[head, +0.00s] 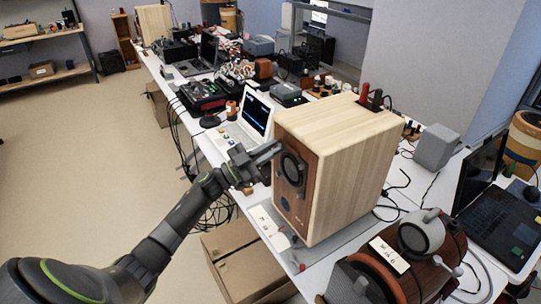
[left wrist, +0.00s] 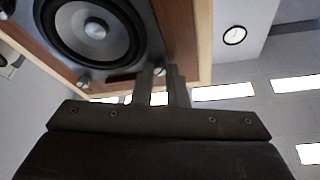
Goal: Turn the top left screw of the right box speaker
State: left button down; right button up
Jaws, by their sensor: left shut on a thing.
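The right box speaker (head: 345,165) stands upright on the white table, pale wood with a brown front. Its round dark cone (head: 292,170) shows on the front, and closer in the left wrist view (left wrist: 95,30). My left gripper (head: 277,148) is at the upper left part of this front. In the left wrist view its two fingers (left wrist: 160,84) are close together, shut on a small light screw (left wrist: 160,71) at a corner of the cone's plate. Another screw (left wrist: 83,82) shows beside it, free. The fingers hide part of the held screw. My right gripper is not in view.
A white laptop (head: 250,120) stands open left of the speaker. A brown wooden device with a grey horn-like part (head: 420,232) is at the front right. Another box speaker (head: 153,22) stands at the far end. The floor at left is clear.

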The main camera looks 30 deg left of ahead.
pick_arm(q)
jog(key=m+g+b, duration=0.1)
jog(key=m+g, duration=0.1)
jog(key=m, duration=0.4)
jog(key=m+g+h+b, duration=0.1)
jog(key=m+g+b, duration=0.1)
jog(key=m, duration=0.4)
jog(key=shift+w+a+r+g, duration=0.1)
jog(key=shift+a+r+g, duration=0.1)
jog(key=shift+g, duration=0.2)
jog(key=c, duration=1.7)
grip_release()
